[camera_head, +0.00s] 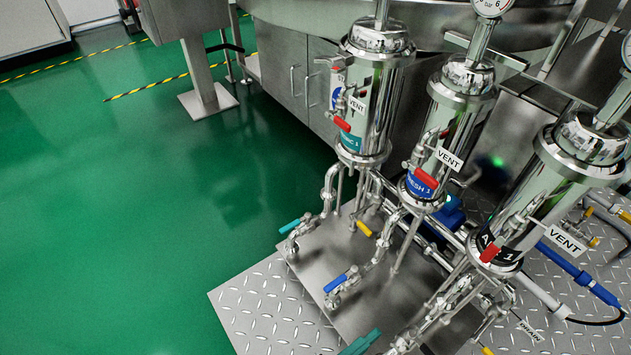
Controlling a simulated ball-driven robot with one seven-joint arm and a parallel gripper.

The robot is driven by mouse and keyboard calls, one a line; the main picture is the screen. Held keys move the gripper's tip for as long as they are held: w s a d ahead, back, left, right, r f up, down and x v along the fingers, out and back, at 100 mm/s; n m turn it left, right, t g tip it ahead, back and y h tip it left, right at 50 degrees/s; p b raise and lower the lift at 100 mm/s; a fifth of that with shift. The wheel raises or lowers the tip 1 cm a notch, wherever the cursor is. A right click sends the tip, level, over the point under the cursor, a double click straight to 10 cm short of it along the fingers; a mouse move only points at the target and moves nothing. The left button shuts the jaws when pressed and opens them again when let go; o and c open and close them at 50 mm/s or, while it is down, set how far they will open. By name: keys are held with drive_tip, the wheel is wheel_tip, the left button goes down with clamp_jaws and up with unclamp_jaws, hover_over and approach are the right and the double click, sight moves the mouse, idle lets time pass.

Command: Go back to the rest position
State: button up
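My gripper and arm do not show in the head view, so I cannot see what pose they are in. Three upright steel filter housings stand on the right: a left one (379,90), a middle one (456,122) and a right one (545,190). Each has a white VENT tag and a small valve with a red handle on its side. Below them are pipes with a teal handle (289,227), a blue handle (336,284) and a yellow handle (364,229). Another teal handle (361,343) is cut by the bottom edge.
The housings' pipework stands over a steel plate and a diamond-plate platform (262,300). A large steel machine (300,75) fills the back, with a support leg and foot plate (207,100) to its left. The green floor (130,220) at left is clear, with yellow-black tape lines.

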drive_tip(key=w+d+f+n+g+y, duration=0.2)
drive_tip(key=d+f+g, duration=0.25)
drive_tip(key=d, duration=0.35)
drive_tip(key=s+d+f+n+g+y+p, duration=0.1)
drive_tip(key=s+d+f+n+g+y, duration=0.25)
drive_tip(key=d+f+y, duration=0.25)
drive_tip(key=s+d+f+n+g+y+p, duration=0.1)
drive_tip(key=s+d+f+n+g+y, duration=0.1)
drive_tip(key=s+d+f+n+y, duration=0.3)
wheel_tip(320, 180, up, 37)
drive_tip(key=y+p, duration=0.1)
drive_tip(key=p, duration=3.7)
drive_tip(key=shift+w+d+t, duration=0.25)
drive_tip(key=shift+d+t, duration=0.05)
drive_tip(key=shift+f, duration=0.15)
idle(0.3)
